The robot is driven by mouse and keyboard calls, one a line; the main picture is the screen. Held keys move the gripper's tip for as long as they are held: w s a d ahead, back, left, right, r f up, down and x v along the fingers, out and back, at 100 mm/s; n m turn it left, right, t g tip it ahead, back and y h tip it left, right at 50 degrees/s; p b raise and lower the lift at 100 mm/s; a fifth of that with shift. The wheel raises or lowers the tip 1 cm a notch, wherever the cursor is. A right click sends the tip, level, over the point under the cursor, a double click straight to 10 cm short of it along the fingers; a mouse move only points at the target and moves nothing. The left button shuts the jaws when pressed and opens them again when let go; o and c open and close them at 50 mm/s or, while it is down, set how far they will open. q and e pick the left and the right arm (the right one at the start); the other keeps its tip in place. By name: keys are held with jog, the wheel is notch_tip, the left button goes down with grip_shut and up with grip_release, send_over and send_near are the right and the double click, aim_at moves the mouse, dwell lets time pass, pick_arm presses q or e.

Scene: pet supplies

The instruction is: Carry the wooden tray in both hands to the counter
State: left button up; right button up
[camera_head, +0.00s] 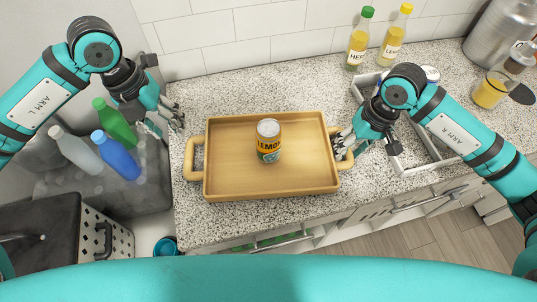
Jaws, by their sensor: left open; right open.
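The wooden tray (225,180) lies flat on the speckled counter (200,225), with a loop handle at its left and right ends.
A white metal rack (428,148) stands right of the tray, under my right arm. Two bottles (358,45) (395,38) stand at the back wall. Green, white and blue bottles (118,158) are in the grey sink area at left. Counter behind the tray is clear.

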jog(key=shift+r, duration=0.25)
pick_arm(q)
jog(key=shift+a+r, duration=0.2)
jog(key=shift+r, duration=0.8)
pick_arm(e)
notch_tip(320, 180, up, 11)
jog(key=d, duration=0.2)
jog(key=shift+d+r, duration=0.15)
jog(key=shift+d, duration=0.05)
pick_arm(q)
jog(key=shift+s, duration=0.1)
